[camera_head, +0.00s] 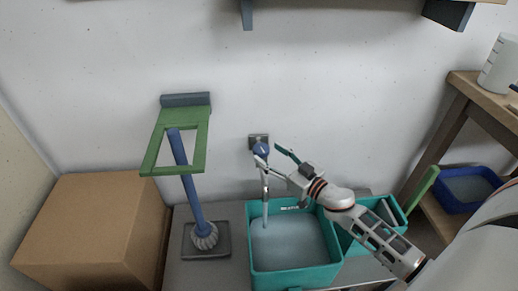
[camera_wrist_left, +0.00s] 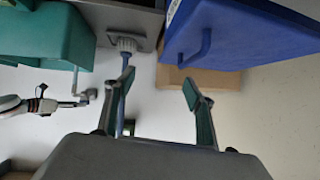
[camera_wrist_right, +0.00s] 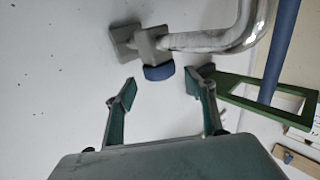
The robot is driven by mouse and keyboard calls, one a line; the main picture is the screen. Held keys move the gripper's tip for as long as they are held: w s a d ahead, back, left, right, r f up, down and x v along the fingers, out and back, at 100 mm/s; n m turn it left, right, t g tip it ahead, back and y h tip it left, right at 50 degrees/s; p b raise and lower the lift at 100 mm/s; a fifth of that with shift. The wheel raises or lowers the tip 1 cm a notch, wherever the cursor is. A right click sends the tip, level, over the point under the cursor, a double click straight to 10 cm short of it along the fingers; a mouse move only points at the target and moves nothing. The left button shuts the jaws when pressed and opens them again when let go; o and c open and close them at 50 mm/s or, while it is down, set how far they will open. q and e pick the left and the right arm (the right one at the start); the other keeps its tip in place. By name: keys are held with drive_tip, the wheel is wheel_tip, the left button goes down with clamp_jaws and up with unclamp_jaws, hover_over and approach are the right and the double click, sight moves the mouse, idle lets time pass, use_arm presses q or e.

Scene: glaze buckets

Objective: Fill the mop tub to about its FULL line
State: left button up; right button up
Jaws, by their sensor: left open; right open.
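The teal mop tub (camera_head: 335,262) stands on the grey floor panel below the tap and holds pale water (camera_head: 288,243). A dark label with light lettering (camera_head: 290,208) is on its back inner wall, just above the water. A thin pale column, which looks like running water, drops from the chrome spout (camera_wrist_right: 235,38) into the tub. The tap's blue knob (camera_head: 261,149) is on the wall; it also shows in the right wrist view (camera_wrist_right: 158,72). My right gripper (camera_wrist_right: 167,84) is open, its fingertips either side of the knob; contact is unclear. My left gripper (camera_wrist_left: 160,88) is open and empty.
A blue-handled mop (camera_head: 190,185) stands left of the tub, its handle passing a green wall frame (camera_head: 160,140). A cardboard box (camera_head: 90,230) is at the left. A wooden shelf (camera_head: 465,90) with a white container and a blue bin (camera_head: 470,205) is at the right.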

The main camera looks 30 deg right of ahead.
sight(267, 153)
drive_tip(key=shift+x, duration=2.35)
drive_tip(key=shift+f, duration=0.15)
drive_tip(key=c, duration=1.1)
